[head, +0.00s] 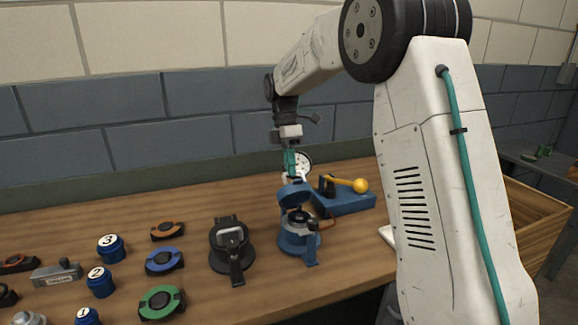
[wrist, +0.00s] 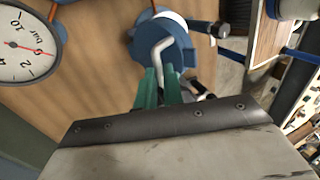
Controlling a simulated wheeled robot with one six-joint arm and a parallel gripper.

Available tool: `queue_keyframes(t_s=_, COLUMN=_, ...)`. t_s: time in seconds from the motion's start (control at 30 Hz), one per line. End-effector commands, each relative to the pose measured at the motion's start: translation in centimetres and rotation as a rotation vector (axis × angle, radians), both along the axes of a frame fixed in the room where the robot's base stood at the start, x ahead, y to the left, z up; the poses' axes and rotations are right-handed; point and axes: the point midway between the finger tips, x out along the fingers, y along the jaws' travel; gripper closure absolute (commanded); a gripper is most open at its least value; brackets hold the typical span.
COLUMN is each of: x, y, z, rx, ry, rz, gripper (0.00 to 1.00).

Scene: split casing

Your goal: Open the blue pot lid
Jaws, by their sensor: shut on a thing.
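The blue pot (head: 298,241) stands on the wooden bench, right of its middle. Its blue lid (head: 295,193) is up off the rim and tilted, with the dark opening showing below it. In the wrist view the lid (wrist: 178,55) has a pale bent handle (wrist: 161,46) across it. My gripper (head: 291,172) is above the lid, its teal fingers shut on the handle. In the wrist view my gripper (wrist: 159,82) closes on the handle's near end; the exact contact is partly hidden.
A black pot (head: 231,251) stands left of the blue one. A blue base (head: 345,203) with a yellow-knobbed lever (head: 360,185) is close on the right. A dial gauge (wrist: 22,46) is behind the lid. Numbered blue knobs (head: 110,250) and coloured rings (head: 162,302) fill the left.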

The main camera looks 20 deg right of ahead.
Motion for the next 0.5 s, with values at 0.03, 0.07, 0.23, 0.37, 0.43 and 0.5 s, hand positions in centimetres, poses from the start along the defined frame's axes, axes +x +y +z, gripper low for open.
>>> queue_keyframes(t_s=0.03, x=-0.05, y=0.05, z=-0.63, rx=0.003, ry=0.008, rz=0.001, gripper=1.0)
queue_keyframes(t_s=0.07, x=-0.04, y=0.02, z=-0.64, rx=0.004, ry=0.009, rz=0.0, gripper=1.0)
queue_keyframes(t_s=0.23, x=-0.07, y=-0.14, z=-0.68, rx=0.004, ry=0.009, rz=-0.002, gripper=1.0)
queue_keyframes(t_s=0.37, x=-0.09, y=-0.2, z=-0.7, rx=0.004, ry=0.01, rz=-0.002, gripper=1.0)
queue_keyframes(t_s=0.43, x=-0.09, y=-0.22, z=-0.69, rx=0.004, ry=0.01, rz=-0.003, gripper=0.77)
queue_keyframes(t_s=0.5, x=-0.08, y=-0.21, z=-0.59, rx=0.004, ry=0.009, rz=-0.003, gripper=0.69)
